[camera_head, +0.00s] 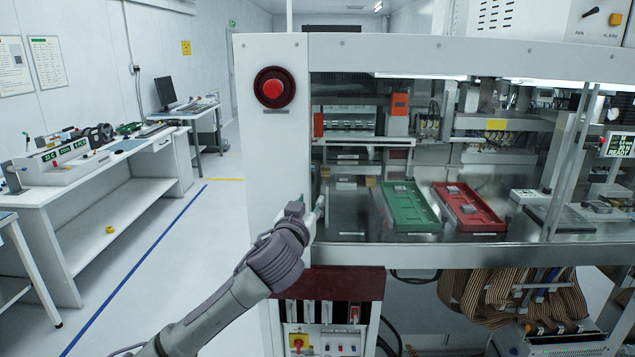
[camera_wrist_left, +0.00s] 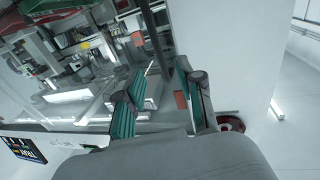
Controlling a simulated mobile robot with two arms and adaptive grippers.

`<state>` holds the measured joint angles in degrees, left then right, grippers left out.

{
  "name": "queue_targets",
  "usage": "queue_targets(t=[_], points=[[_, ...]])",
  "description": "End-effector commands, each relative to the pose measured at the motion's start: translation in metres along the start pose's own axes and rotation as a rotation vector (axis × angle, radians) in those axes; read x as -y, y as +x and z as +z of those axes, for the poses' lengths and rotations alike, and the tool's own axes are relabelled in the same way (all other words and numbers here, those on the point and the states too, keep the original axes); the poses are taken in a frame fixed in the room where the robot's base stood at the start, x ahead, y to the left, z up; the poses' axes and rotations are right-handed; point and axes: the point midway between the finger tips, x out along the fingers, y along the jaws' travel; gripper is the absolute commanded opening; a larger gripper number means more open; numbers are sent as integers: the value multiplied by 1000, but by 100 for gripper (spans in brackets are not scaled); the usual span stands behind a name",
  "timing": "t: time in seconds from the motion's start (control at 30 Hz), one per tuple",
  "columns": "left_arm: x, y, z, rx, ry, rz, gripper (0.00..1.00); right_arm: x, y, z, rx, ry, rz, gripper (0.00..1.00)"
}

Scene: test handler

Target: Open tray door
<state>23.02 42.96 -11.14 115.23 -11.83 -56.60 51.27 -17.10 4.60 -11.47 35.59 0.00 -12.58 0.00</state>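The tray door appears to be the clear front panel of the machine, with a pale lower rail (camera_head: 430,255). Behind it lie a green tray (camera_head: 408,212) and a red tray (camera_head: 470,212), each with a small grey part in it. My left gripper (camera_head: 312,207) is at the panel's left edge, beside the white corner post (camera_head: 275,150). In the left wrist view my left gripper (camera_wrist_left: 160,68) has its two green-padded fingers apart, with the panel's edge area beyond them. I cannot tell whether a handle lies between them or whether they touch it. My right gripper is not in view.
A red button (camera_head: 272,88) sits on the post above my left gripper. A small status screen (camera_head: 620,145) is at the right. A white workbench (camera_head: 130,185) stands at the left, with open floor between it and the machine. Striped cable bundles (camera_head: 520,295) hang below.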

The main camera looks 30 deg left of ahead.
Motion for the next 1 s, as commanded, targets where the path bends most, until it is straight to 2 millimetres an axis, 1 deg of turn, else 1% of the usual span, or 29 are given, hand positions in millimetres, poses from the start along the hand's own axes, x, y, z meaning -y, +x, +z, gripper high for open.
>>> queue_targets(t=[0.03, 0.2, 0.3, 0.4, 0.57, 0.83, 0.87, 1.0], points=[[1, 13, -6, 1, 1, -3, 37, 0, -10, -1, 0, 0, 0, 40], [0, 48, -5, 1, 0, -3, 37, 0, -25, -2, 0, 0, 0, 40], [0, 63, -4, 1, 1, -1, 37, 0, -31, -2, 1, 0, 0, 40], [0, 74, -2, 0, 0, -2, 37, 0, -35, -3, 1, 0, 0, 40], [0, 83, 0, 1, 1, 1, 37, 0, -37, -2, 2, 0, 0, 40], [0, 84, 1, 1, 1, 1, 37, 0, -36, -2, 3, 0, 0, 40], [0, 84, 1, 1, 1, 1, 34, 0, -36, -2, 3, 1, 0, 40], [0, 83, 1, 1, 1, 0, 11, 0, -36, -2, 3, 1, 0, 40]])
